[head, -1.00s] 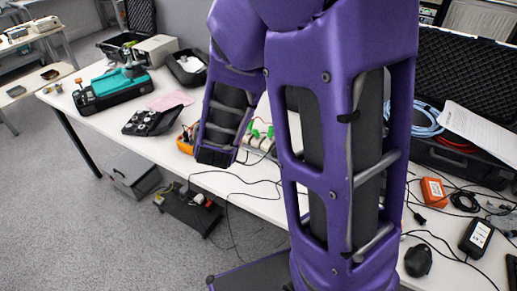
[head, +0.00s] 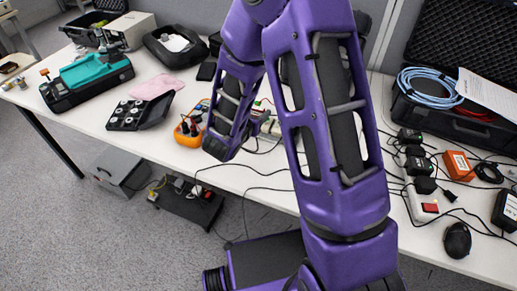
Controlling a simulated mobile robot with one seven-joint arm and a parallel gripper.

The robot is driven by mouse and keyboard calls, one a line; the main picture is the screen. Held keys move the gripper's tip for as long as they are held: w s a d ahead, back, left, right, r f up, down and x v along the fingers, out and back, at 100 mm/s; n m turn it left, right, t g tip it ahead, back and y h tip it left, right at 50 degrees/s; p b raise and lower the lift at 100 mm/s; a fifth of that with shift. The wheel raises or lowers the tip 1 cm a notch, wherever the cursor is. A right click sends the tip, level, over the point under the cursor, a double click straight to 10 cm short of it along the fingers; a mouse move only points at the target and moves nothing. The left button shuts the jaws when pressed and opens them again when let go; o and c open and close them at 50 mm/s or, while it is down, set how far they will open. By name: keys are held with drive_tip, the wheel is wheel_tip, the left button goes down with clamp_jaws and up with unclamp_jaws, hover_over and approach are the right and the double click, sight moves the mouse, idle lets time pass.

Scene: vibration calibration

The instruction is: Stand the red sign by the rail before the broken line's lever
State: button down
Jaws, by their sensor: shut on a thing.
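I cannot make out the red sign or any broken line. Beside my purple forearm, small white parts of a strip-like device (head: 274,128) show on the table, mostly hidden by my arm. I cannot tell whether they are the rail and its levers. My gripper cannot be made out; my own arm links cover the place where the arm ends.
An orange meter (head: 188,130), black case of round parts (head: 126,117), pink cloth (head: 157,85) and teal-topped device (head: 92,70) stand on the white table (head: 258,182) left of my arm. Right are an orange box (head: 457,166), black mouse (head: 457,240), cables and open case (head: 470,127).

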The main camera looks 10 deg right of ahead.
drive_tip(key=b, duration=0.1)
hover_over(262, 136)
drive_tip(key=s+a, duration=0.2)
drive_tip(key=s, duration=0.1)
wheel_tip(262, 136, down, 6)
drive_tip(key=shift+w, duration=0.15)
drive_tip(key=shift+f+b, duration=0.5)
drive_tip(key=shift+f, duration=2.05)
drive_tip(key=shift+f, duration=0.15)
drive_tip(key=shift+c, duration=1.7)
unclamp_jaws()
drive_tip(key=shift+r, duration=0.25)
drive_tip(key=p+v, duration=0.1)
drive_tip(key=v, duration=1.1)
drive_tip(key=shift+w+a+f, duration=0.1)
